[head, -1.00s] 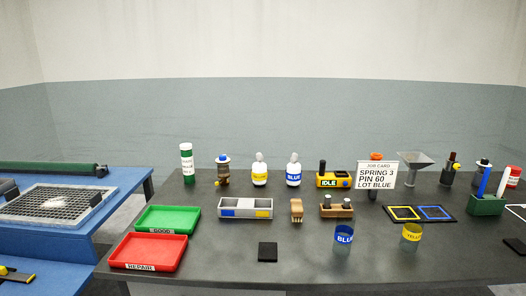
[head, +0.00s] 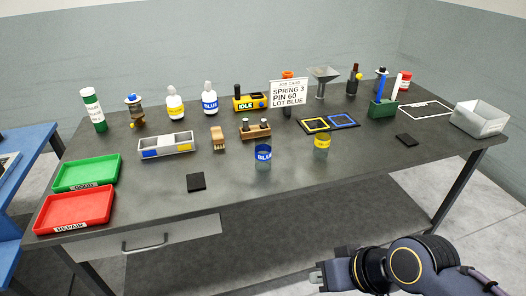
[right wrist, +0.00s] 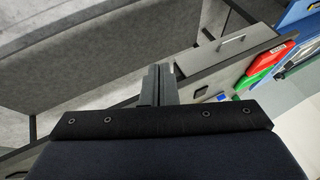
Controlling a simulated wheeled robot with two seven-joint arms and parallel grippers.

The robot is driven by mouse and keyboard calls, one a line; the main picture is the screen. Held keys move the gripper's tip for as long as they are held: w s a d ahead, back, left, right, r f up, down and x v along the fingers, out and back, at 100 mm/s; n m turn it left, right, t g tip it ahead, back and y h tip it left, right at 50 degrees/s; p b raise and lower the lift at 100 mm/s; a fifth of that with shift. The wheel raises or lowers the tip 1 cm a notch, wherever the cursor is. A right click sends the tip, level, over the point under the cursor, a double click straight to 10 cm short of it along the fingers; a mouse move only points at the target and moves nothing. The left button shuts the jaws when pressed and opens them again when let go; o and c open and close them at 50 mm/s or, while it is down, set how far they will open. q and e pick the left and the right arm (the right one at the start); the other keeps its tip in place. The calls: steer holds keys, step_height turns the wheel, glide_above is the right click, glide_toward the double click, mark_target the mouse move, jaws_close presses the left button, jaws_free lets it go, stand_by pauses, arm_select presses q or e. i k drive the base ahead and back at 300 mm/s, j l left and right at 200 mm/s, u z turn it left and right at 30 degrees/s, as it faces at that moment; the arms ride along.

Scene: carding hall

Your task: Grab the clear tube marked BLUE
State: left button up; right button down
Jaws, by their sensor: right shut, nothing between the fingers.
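The clear tube marked BLUE (head: 263,157) stands upright on the dark table near its front edge, in the middle of the head view. It has a blue band with the word BLUE around its upper part. A similar clear tube with a yellow band (head: 321,146) stands to its right. My right gripper (head: 316,277) is in front of the table, below the tabletop in the picture, apart from both tubes. It is shut and empty; its closed fingers (right wrist: 158,84) show in the right wrist view. My left gripper is not in view.
Near the BLUE tube are a black pad (head: 196,183), a wooden block with pegs (head: 255,133) and a brush (head: 218,140). Green (head: 87,174) and red (head: 75,209) trays lie at the left. Bottles, a job card (head: 289,93) and a yellow device stand behind. The table front has a drawer (head: 145,241).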

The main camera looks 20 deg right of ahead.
mark_target(263, 152)
steer(key=u, duration=0.35)
steer(key=l+u, duration=0.25)
steer(key=u, duration=0.2)
steer(key=l+u, duration=0.3)
steer(key=u, duration=0.15)
steer(key=l+u, duration=0.25)
steer(key=u, duration=0.2)
steer(key=k+l+u, duration=0.1)
steer(key=l, duration=0.3)
steer(key=k+l+u, duration=0.1)
steer(key=l, duration=0.3)
steer(key=k+l+u, duration=0.1)
steer(key=k+l, duration=0.15)
steer(key=k+l+u, duration=0.1)
steer(key=l, duration=0.35)
steer(key=k+l+u, duration=0.1)
steer(key=k+l, duration=0.2)
